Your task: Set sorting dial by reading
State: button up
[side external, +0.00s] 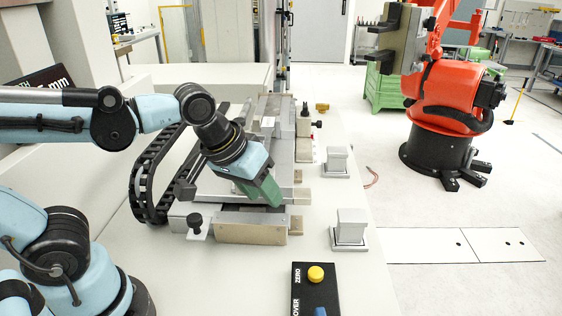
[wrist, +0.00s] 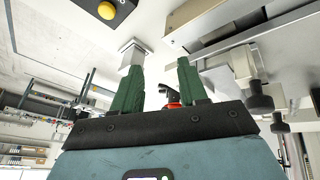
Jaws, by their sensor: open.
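No sorting dial can be clearly made out in either view. A black display (side external: 48,78) at the upper left shows white characters ending in "mm"; my arm covers part of it, so the full reading is hidden. My gripper (side external: 270,196) is tilted down over the metal fixture (side external: 250,232), and I cannot tell if it touches it. In the wrist view its two green fingers (wrist: 158,68) stand apart with nothing held between them. A black control box (side external: 316,288) at the front has a yellow button (side external: 316,273) marked ZERO and a blue part, cut off by the frame's edge.
Black knobs stand beside the fixture, one at its front left (side external: 195,222). Two grey pedestals, one near (side external: 349,228) and one farther (side external: 336,160), stand along the bench's right side. A black cable chain (side external: 145,180) runs on the left. An orange robot (side external: 445,105) stands beyond the bench.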

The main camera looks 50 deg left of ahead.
jog(key=s+d+r+n+g+y, duration=0.1)
jog(key=s+d+n+g, duration=0.2)
jog(key=d, duration=0.7)
jog(key=s+d+n+g, duration=0.15)
jog(key=d+n, duration=0.35)
jog(key=d, duration=0.5)
jog(key=shift+g, duration=0.45)
notch_tip(320, 180, down, 12)
jog(key=shift+w+a+r, duration=0.1)
jog(key=shift+a+r, duration=0.05)
jog(key=shift+r, duration=0.05)
grip_shut()
